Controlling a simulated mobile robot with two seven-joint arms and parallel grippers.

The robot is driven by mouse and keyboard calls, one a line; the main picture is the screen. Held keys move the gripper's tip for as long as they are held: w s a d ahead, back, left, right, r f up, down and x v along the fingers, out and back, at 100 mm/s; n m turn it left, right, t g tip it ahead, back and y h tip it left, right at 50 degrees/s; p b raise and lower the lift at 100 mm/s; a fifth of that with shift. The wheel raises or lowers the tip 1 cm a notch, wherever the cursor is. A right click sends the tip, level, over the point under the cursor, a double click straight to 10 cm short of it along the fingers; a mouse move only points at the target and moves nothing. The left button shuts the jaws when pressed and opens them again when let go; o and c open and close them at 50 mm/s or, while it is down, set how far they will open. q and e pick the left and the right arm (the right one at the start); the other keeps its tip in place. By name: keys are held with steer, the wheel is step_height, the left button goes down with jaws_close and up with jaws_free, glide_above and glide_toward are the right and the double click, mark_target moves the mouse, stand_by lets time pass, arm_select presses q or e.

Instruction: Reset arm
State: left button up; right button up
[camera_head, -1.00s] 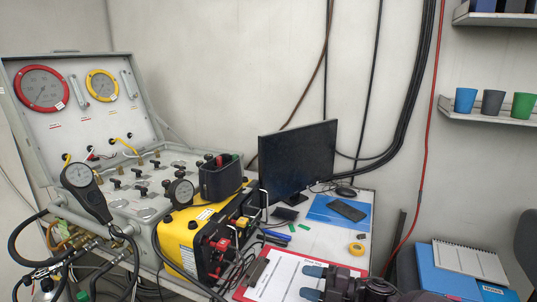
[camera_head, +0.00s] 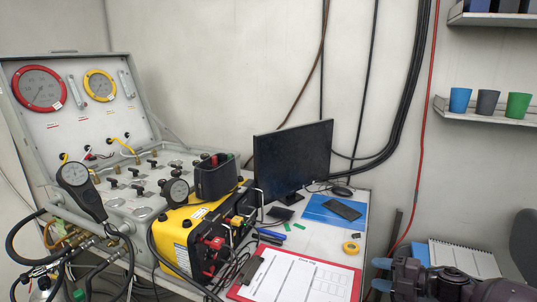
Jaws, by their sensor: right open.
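My right gripper (camera_head: 381,274) is at the bottom right of the head view, with its bluish fingertips pointing left and apart. Nothing shows between them. It is just right of the red clipboard (camera_head: 237,289), which holds a printed sheet and lies at the desk's front edge. The air panel (camera_head: 62,131) stands open at the left, with a red-ringed gauge (camera_head: 40,89) and a yellow-ringed gauge (camera_head: 100,85) in its lid. My left gripper is not in view.
A yellow and black unit (camera_head: 176,238) stands between panel and desk. The desk holds a monitor (camera_head: 292,158), a blue folder (camera_head: 325,206) and a yellow tape roll (camera_head: 351,247). Hoses (camera_head: 30,257) crowd the lower left. A notebook (camera_head: 464,259) is behind my right arm. Cups (camera_head: 488,102) stand on a wall shelf.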

steer(key=s+d+f+m+t+h, duration=0.1)
steer(key=s+d+f+m+h, duration=0.4)
steer(key=s, duration=0.5)
steer(key=s+d+f+m+h, duration=0.2)
steer(key=s+d+m+h, duration=0.35)
steer(key=s, duration=0.55)
steer(key=s+d+f+m+t+h, duration=0.1)
steer(key=s+d+f+m+h, duration=0.25)
steer(key=s+d+m, duration=0.4)
steer(key=s+a+f+m, duration=0.1)
steer(key=a+f+m, duration=0.1)
steer(key=a, duration=0.7)
steer(key=s+a+f+m+t, duration=0.1)
steer(key=a+f+m, duration=0.2)
steer(key=a, duration=0.7)
steer(key=shift+s+a+f+m+y, duration=0.15)
steer(key=shift+s+a+m+y, duration=0.2)
steer(key=shift+m, duration=0.95)
steer(key=shift+d, duration=0.1)
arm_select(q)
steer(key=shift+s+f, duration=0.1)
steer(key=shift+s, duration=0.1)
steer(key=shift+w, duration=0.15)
